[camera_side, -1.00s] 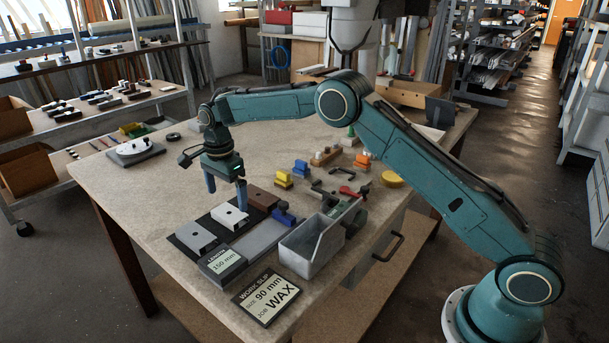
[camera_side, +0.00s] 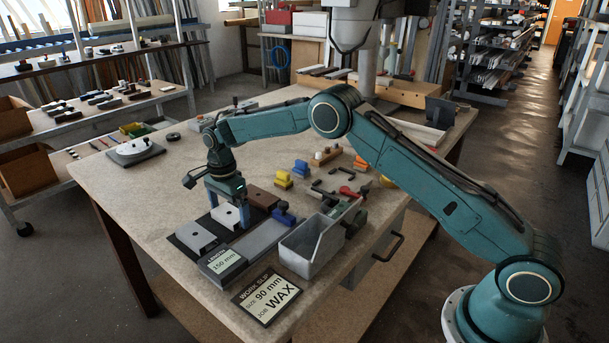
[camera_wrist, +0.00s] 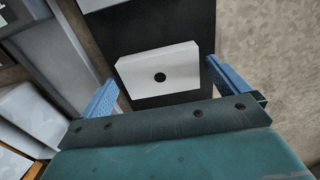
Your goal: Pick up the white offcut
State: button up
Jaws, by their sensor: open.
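A white block with a dark round hole (camera_side: 226,216) lies on a black mat, and it also shows in the wrist view (camera_wrist: 160,66). A second white block with a dark hole (camera_side: 196,236) lies on the mat nearer the front left. Which of them is the white offcut I cannot tell for certain. My gripper (camera_side: 228,208) is low over the first block, open, with one blue finger at each side. In the wrist view my gripper (camera_wrist: 161,72) has its fingers flanking this block closely; whether either touches is unclear.
A brown block (camera_side: 262,198) lies just behind. A grey rail with a blue clamp (camera_side: 283,215) runs alongside, and a grey bin (camera_side: 312,246) stands to the right.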

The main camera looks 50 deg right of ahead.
dwell(0.3)
jog(key=c, duration=0.9)
jog(key=shift+r, duration=0.15)
notch_tip(320, 180, up, 20)
dwell(0.8)
